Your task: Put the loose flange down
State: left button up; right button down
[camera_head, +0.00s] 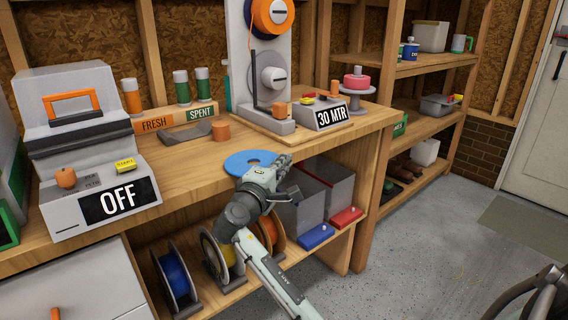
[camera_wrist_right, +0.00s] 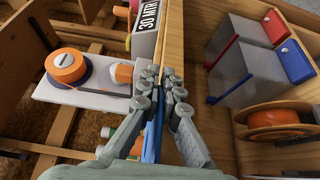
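The loose flange (camera_head: 250,162) is a flat blue disc with a small hole, lying level at the front edge of the workbench (camera_head: 185,175). My right gripper (camera_head: 282,164) is shut on its right rim. In the right wrist view the flange (camera_wrist_right: 157,125) shows edge-on as a thin blue strip between the fingers of my right gripper (camera_wrist_right: 168,85). I cannot tell whether the flange touches the bench top or hangs just above it. My left gripper is out of view.
Behind the flange are an orange knob block (camera_head: 220,131), a grey spool stand (camera_head: 270,75) and a "30 MTR" box (camera_head: 322,114). An "OFF" machine (camera_head: 98,190) stands left. Below are several spools (camera_head: 176,275) and grey bins with blue (camera_head: 317,236) and red (camera_head: 346,217) tabs.

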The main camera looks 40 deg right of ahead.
jog(key=shift+f, duration=0.15)
jog(key=c, duration=1.7)
grip_release()
